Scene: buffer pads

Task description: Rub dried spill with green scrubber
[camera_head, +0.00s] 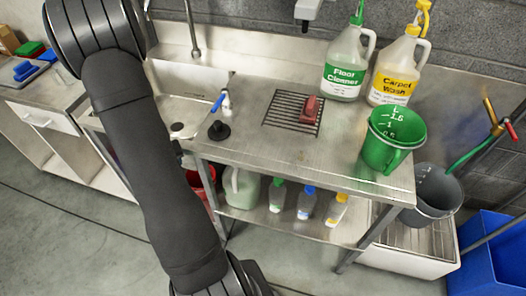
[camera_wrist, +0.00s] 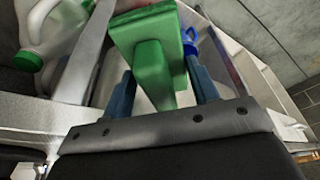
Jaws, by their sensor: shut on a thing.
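In the wrist view my gripper (camera_wrist: 162,85) is shut on a green scrubber (camera_wrist: 155,60), a block with a handle-like part, held between the two blue-grey fingers. The head view does not show the gripper or the held scrubber; my dark arm reaches down past the front of the steel table (camera_head: 250,148). A faint brownish mark (camera_head: 303,155) on the tabletop, in front of the drain grate, may be the dried spill. The scrubber's contact face is not clear.
A red brush (camera_head: 310,109) lies on the grate (camera_head: 287,122). A floor cleaner jug (camera_head: 345,70), a carpet wash jug (camera_head: 397,72) and a green bucket (camera_head: 388,150) stand on the table. Several bottles fill the lower shelf (camera_head: 255,214).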

